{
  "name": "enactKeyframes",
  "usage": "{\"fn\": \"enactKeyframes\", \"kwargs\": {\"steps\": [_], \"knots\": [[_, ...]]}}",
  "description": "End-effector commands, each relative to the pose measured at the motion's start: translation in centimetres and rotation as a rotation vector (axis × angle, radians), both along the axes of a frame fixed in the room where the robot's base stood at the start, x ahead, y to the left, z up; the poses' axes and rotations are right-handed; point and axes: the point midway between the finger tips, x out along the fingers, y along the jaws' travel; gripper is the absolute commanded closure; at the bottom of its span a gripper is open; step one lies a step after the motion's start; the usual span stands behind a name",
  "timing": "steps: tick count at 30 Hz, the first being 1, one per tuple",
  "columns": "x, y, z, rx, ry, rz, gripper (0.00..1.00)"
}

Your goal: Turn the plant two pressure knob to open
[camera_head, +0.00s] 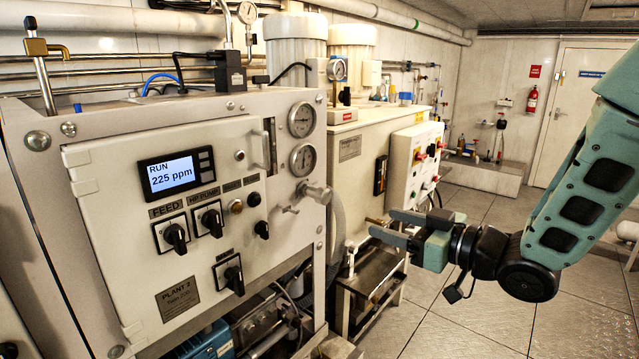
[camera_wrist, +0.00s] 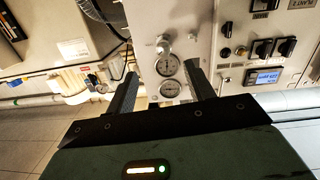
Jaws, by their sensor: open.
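The Plant 2 panel (camera_head: 185,215) fills the left of the head view, with its display reading RUN 225 ppm. A round grey knob (camera_head: 316,192) sticks out on its right, below two pressure gauges (camera_head: 302,158); I take it for the pressure knob, though no label on it is legible. In the wrist view the picture is upside down, and the knob (camera_wrist: 163,46) shows beyond the gauges (camera_wrist: 169,66). My gripper (camera_head: 382,223) is open and empty, to the right of the knob and apart from it. Its fingers (camera_wrist: 160,70) frame the gauges in the wrist view.
Black selector switches (camera_head: 208,219) sit on the panel left of the knob. A small T-handle (camera_head: 291,209) is close to the knob. Behind stands a white cabinet (camera_head: 350,180) with a control box (camera_head: 414,165). Tiled floor (camera_head: 440,320) is clear below my arm.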

Motion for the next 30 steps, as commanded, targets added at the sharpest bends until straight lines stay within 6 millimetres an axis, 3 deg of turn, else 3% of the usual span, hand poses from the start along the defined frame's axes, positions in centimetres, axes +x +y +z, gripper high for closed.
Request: {"fn": "enactKeyframes", "kwargs": {"steps": [8, 30], "knots": [[0.6, 0.7, 1.2, 0.053, -0.037, 0.038, 0.47], [9.3, 11.9, 1.2, 0.049, -0.037, 0.036, 0.47]]}}
